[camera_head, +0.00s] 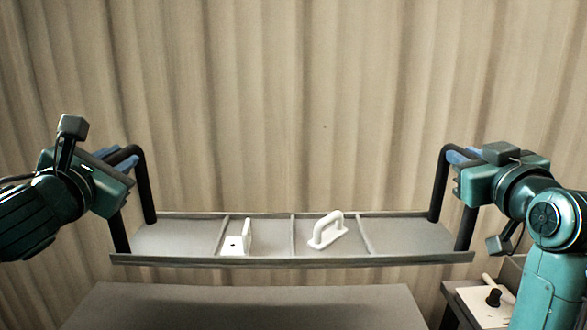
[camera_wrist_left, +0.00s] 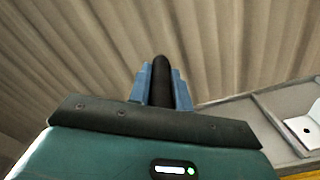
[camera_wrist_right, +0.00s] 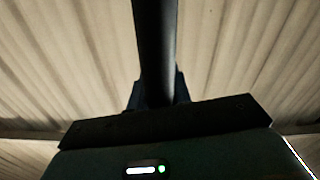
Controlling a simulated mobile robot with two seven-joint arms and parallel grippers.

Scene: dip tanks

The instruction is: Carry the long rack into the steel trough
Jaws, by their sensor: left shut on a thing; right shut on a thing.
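The long rack (camera_head: 175,237) is a grey tray with thin dividers and a black hoop handle at each end. It hangs about level in the air in the head view. My left gripper (camera_head: 118,153) is shut on the left black handle (camera_head: 146,185), which also shows between its blue fingers in the left wrist view (camera_wrist_left: 161,85). My right gripper (camera_head: 458,157) is shut on the right black handle (camera_head: 438,185), seen as a dark bar in the right wrist view (camera_wrist_right: 155,50). Two white handled pieces stand in the rack, one left (camera_head: 238,243) and one right of centre (camera_head: 327,231). I cannot make out the steel trough.
A grey flat surface (camera_head: 240,305) lies below and in front of the rack. At the lower right is a small light box with a black knob (camera_head: 493,297). A beige curtain-like wall (camera_head: 290,100) stands behind.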

